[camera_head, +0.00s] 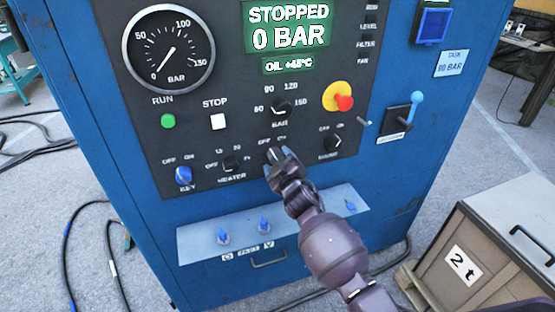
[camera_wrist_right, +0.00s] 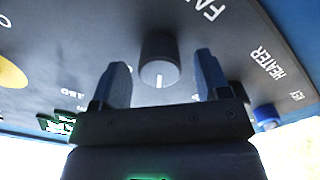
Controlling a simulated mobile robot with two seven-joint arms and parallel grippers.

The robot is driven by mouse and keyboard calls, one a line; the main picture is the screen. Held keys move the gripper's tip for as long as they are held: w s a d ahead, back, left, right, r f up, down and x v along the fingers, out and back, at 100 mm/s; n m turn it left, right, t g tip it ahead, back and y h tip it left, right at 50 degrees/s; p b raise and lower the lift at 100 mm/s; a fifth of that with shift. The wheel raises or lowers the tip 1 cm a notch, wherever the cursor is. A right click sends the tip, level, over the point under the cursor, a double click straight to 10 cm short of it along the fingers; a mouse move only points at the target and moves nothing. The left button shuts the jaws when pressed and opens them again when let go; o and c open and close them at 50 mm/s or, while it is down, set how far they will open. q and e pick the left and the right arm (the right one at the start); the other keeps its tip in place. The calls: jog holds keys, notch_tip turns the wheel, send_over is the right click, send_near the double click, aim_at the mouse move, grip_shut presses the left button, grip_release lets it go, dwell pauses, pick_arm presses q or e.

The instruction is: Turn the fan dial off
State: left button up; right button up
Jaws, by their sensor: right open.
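The fan dial is a dark round knob (camera_wrist_right: 160,60) with a white pointer line, on the black control panel (camera_head: 200,130). In the right wrist view the knob sits between the two fingers of my right gripper (camera_wrist_right: 160,80), with a visible gap on each side. Its white line points toward the bottom of that view, and part of the FAN label (camera_wrist_right: 205,10) shows beyond it. In the head view my right gripper (camera_head: 276,160) is at the panel just below the OFF and ON marks and hides the knob. It is open. My left gripper is out of view.
The heater dial (camera_head: 231,163) and blue key switch (camera_head: 183,175) are left of my gripper. Another dial (camera_head: 333,142) and the red knob on yellow (camera_head: 343,102) are to the right. Below is a ledge (camera_head: 290,222) with blue knobs. A crate (camera_head: 475,260) stands lower right.

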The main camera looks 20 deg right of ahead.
jog(key=s, duration=0.9)
jog(key=shift+s+d, duration=0.2)
jog(key=shift+s, duration=0.2)
jog(key=s+d+f+m+g, duration=0.3)
jog(key=s+f, duration=0.5)
jog(key=s, duration=0.5)
jog(key=s+d+f+m+g, duration=0.3)
jog(key=s+f, duration=0.5)
jog(key=s, duration=0.5)
jog(key=shift+d+f+m+h, duration=0.15)
jog(key=shift+d+m+h, duration=0.35)
jog(key=shift+m, duration=0.6)
jog(key=shift+c, duration=0.4)
